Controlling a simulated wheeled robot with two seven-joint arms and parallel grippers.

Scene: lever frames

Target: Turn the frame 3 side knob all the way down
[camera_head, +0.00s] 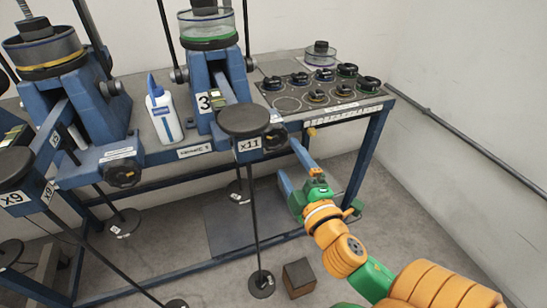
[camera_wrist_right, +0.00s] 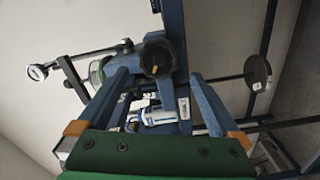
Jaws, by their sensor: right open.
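Frame 3 (camera_head: 229,91) is a blue lever frame with a "3" label, standing on the blue table. Its side knob (camera_head: 275,137) is dark and lobed, on the frame's right side beside the "x11" block. In the right wrist view the black knob (camera_wrist_right: 157,59) shows ahead, between the lines of my two fingers. My right gripper (camera_head: 290,160) is open and empty, its blue fingers spread and pointing up toward the knob. In the head view the fingertips look just short of the knob, and I see no contact. My left gripper is not in view.
A round black pad (camera_head: 243,118) on the lever sits left of the knob. A white bottle (camera_head: 164,112) stands on the table. A board of black weights (camera_head: 325,92) lies at the table's right. A brown block (camera_head: 299,277) is on the floor. Open floor lies right of the table.

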